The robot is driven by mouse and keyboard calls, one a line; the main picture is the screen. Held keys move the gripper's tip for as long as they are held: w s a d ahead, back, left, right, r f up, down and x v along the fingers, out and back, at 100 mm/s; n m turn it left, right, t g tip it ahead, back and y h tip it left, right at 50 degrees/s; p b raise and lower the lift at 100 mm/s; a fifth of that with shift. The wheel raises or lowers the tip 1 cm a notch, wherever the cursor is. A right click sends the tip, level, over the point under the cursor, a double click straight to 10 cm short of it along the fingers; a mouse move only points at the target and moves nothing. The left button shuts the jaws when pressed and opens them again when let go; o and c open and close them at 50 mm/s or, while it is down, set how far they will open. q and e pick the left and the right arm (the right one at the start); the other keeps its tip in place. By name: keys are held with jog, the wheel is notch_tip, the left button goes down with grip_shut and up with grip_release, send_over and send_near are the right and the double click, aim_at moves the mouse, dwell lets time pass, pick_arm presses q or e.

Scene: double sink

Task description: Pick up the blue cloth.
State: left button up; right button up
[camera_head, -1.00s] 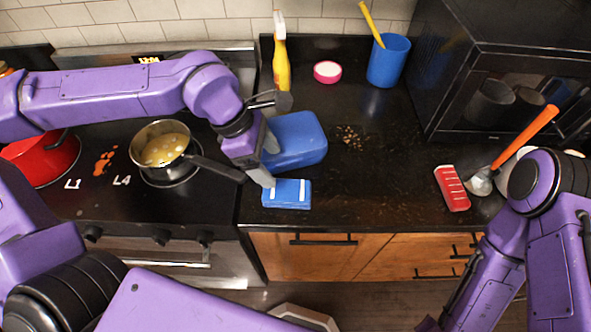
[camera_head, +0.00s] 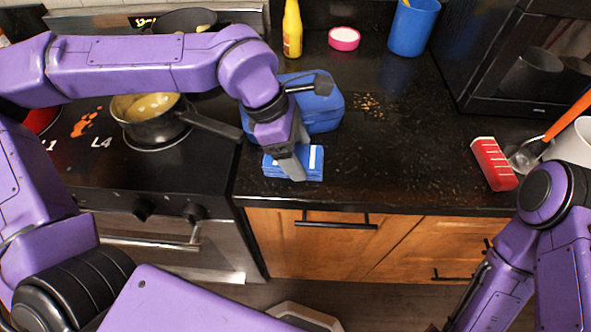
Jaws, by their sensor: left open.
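The blue cloth (camera_head: 315,171) lies folded flat near the counter's front edge, with white stripes on it. My left gripper (camera_head: 293,172) points down over the cloth and hides its middle. Its jaws are open and look to be at or just above the cloth; contact cannot be told. My right arm shows at the right edge, but its gripper is out of view.
A blue container (camera_head: 325,110) stands right behind my left gripper. A pot (camera_head: 150,122) on the stove points its handle toward the gripper. A yellow bottle (camera_head: 292,30), pink-rimmed sponge (camera_head: 344,38) and blue cup (camera_head: 413,28) stand behind. A red brush (camera_head: 494,163) lies right.

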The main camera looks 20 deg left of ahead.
pick_arm(q)
jog(key=shift+r, duration=0.1)
jog(key=shift+s+r, duration=0.1)
jog(key=shift+f+p, duration=0.3)
jog(key=shift+p, duration=0.15)
jog(key=shift+c, duration=0.3)
jog(key=c, duration=0.6)
jog(key=shift+c, duration=0.2)
